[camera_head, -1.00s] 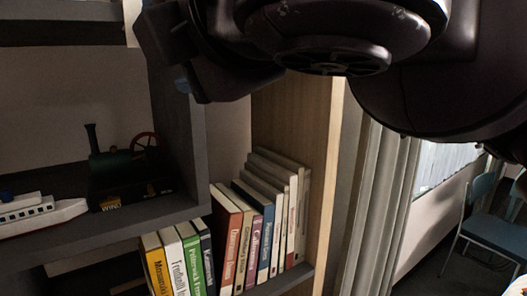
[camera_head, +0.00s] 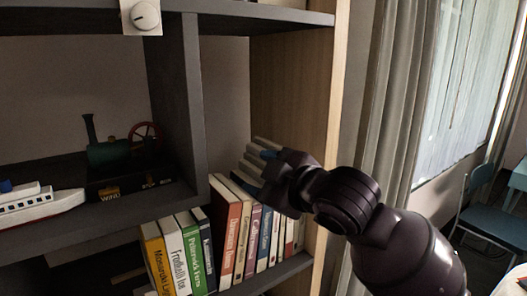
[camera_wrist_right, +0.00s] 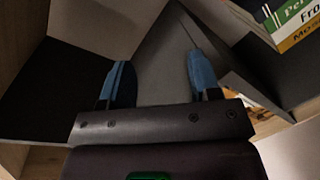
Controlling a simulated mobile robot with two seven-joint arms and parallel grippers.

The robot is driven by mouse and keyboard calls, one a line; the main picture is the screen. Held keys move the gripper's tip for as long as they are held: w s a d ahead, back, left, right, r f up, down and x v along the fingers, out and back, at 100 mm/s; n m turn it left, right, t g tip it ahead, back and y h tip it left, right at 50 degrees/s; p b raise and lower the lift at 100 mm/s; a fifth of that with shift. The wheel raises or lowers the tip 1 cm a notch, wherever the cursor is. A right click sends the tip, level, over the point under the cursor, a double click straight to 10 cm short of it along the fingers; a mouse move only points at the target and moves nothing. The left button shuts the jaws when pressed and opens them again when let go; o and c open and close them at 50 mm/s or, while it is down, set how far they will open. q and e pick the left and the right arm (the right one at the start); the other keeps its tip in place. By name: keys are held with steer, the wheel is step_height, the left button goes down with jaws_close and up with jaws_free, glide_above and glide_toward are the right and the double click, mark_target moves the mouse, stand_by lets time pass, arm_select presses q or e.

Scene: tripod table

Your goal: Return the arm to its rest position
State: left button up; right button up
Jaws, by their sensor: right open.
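My right arm comes in from the lower right of the head view. Its right gripper (camera_head: 254,167) is in front of the book compartment of the shelf (camera_head: 182,90), over the tops of the books. In the right wrist view both blue-tipped fingers of the gripper (camera_wrist_right: 161,78) are spread wide with nothing between them. A grey shelf panel shows beyond the fingers. Whether the fingers touch any book is hard to tell. My left gripper is not in view.
A row of books (camera_head: 230,235) stands on the lower shelf, partly behind my arm. A toy steam engine (camera_head: 115,152) and a white model ship (camera_head: 40,205) are on the left shelf. A curtain (camera_head: 400,100) and a blue chair (camera_head: 490,222) are at right.

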steer(key=s+d+f+m+h, duration=0.15)
steer(key=d+f+m, duration=0.3)
steer(key=f, duration=0.45)
steer(key=d+f+m+t+h, duration=0.1)
steer(key=d+f+m+h, duration=0.15)
steer(key=d+f, duration=0.55)
steer(key=s+d+f+m+h, duration=0.1)
steer(key=d+f+m, duration=0.25)
steer(key=f, duration=0.75)
steer(key=s+d+f+m+h, duration=0.3)
steer(key=s+d+f, duration=0.3)
steer(key=s+f, duration=0.3)
steer(key=s+d+f+m+g+h, duration=0.1)
steer(key=s+d+f+m+h, duration=0.2)
steer(key=s+f, duration=0.7)
steer(key=d, duration=0.2)
steer(key=shift+d+f+g, duration=0.3)
steer(key=shift+d+f, duration=0.05)
steer(key=shift+s, duration=0.1)
